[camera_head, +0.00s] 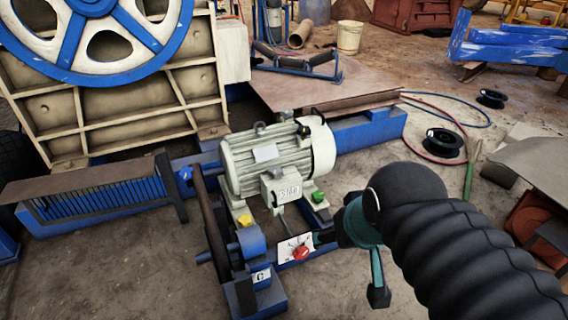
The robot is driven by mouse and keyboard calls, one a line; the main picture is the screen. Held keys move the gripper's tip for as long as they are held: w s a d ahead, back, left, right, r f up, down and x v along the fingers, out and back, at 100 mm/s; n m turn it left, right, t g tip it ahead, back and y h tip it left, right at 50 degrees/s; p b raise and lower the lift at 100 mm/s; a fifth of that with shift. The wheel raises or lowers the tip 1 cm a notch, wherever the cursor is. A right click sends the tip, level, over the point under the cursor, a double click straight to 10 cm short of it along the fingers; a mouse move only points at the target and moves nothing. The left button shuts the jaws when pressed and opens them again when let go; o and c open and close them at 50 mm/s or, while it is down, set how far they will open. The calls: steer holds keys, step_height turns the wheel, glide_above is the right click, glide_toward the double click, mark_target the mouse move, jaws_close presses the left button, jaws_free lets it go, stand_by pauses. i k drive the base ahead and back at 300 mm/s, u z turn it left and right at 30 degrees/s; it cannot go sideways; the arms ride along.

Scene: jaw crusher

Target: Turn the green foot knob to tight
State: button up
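The green foot knob (318,197) sits at the right front foot of the grey-green electric motor (265,160), on the blue frame. My gripper (345,228) is at the end of the dark ribbed arm, just below and to the right of the green knob in the picture. A gap shows between it and the knob. Whether the knob is tight or loose cannot be read from here.
A yellow knob (245,220), a blue knob (186,173) and a red knob (300,253) on a white dial plate are nearby. Cable reels (445,142) lie at the right. Bare ground lies in front.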

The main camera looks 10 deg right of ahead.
mark_target(318, 195)
steer(key=k, duration=0.6)
steer(key=z, duration=0.65)
steer(key=i, duration=0.8)
steer(key=z, duration=0.4)
steer(key=i, duration=1.25)
steer(key=u, duration=0.5)
